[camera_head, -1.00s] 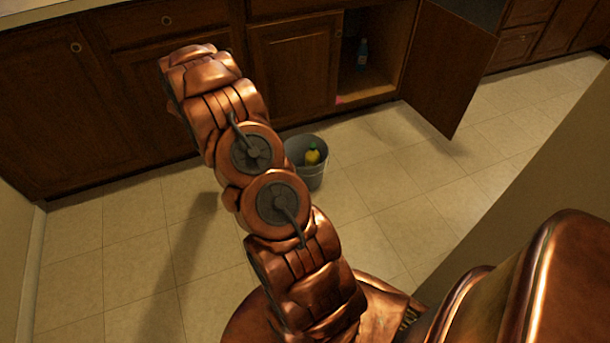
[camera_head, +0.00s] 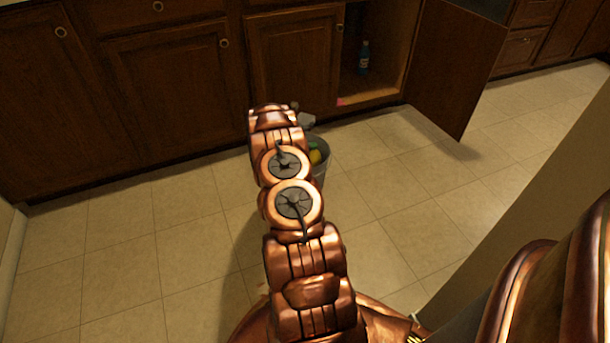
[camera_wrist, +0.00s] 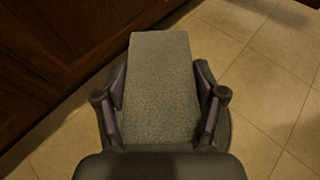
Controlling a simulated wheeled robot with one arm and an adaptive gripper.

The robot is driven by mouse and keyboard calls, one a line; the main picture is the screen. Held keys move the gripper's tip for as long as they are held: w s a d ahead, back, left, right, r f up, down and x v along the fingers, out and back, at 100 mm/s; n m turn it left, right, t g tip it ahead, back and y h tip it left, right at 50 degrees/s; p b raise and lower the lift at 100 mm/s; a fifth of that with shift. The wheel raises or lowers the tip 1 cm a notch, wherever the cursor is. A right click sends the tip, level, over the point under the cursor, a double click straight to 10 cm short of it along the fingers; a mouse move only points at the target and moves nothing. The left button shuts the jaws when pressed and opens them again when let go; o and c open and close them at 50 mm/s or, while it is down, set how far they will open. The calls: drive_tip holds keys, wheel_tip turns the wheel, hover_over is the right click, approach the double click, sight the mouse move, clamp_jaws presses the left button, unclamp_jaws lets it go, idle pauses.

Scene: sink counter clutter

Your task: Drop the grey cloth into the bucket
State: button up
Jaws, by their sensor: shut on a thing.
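The grey cloth (camera_wrist: 160,85) is a flat, textured slab in the wrist view. My gripper (camera_wrist: 161,76) is shut on it, one finger on each side, and it sticks out past the fingertips. In the head view a small grey part of the cloth (camera_head: 306,121) shows just past the end of my arm, over the bucket's far side. The grey bucket (camera_head: 322,170) stands on the floor, its left part hidden behind my arm. A yellow item with a green part (camera_head: 315,156) is inside it. The height of the cloth above the rim is hard to judge.
Dark wooden cabinets (camera_head: 170,90) line the back. One cabinet door (camera_head: 455,75) stands open at right, with a blue bottle (camera_head: 363,58) inside. A pink item (camera_head: 341,101) lies at the cabinet's edge. The tiled floor (camera_head: 400,190) is clear right of the bucket.

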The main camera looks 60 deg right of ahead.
drive_tip(key=shift+s+d+f, duration=0.1)
drive_tip(key=shift+d+f, duration=0.05)
drive_tip(key=shift+f, duration=0.15)
wheel_tip(320, 180, down, 6)
drive_tip(key=shift+r+b, duration=0.25)
drive_tip(key=shift+b, duration=0.6)
drive_tip(key=o, duration=1.3)
